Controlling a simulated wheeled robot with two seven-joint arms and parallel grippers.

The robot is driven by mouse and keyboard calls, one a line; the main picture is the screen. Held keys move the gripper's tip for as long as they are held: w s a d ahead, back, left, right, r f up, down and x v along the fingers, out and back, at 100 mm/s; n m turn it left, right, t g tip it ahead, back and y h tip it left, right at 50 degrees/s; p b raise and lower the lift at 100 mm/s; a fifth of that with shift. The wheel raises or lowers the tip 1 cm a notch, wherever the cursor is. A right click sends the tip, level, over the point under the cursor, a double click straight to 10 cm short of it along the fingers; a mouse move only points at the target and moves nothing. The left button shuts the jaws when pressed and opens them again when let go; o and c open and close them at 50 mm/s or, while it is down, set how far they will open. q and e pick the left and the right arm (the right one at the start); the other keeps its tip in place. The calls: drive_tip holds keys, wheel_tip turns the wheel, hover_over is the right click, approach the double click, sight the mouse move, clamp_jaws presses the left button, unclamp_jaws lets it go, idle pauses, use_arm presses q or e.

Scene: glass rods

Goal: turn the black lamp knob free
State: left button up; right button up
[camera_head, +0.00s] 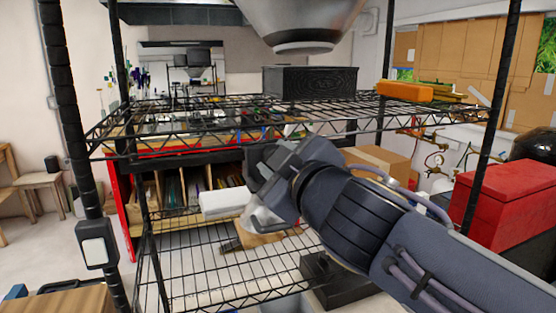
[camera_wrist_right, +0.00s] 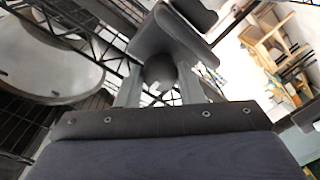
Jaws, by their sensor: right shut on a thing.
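My right gripper (camera_head: 268,172) reaches in from the right, in front of the wire rack between its upper and lower shelves. In the wrist view its fingers (camera_wrist_right: 160,88) are closed on a dark rounded piece, which I take to be the black lamp knob (camera_wrist_right: 159,68). In the head view the knob is hidden behind the gripper. A pale, shade-like piece (camera_head: 263,219) shows just below the gripper; whether it belongs to the lamp I cannot tell. A black block (camera_head: 336,284) stands under my right arm. My left gripper is in neither view.
The rack's upper wire shelf (camera_head: 215,121) is above the gripper and carries a black box (camera_head: 310,81) and an orange case (camera_head: 404,91). A large metal cone (camera_head: 300,22) hangs above. A red box (camera_head: 507,198) stands at right. The lower wire shelf (camera_head: 205,272) has bare room at left.

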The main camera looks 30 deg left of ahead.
idle(0.3)
drive_tip(key=o, duration=1)
drive_tip(key=b+v, duration=0.1)
drive_tip(key=v, duration=0.7)
drive_tip(key=shift+b, duration=0.35)
drive_tip(key=shift+f, duration=0.1)
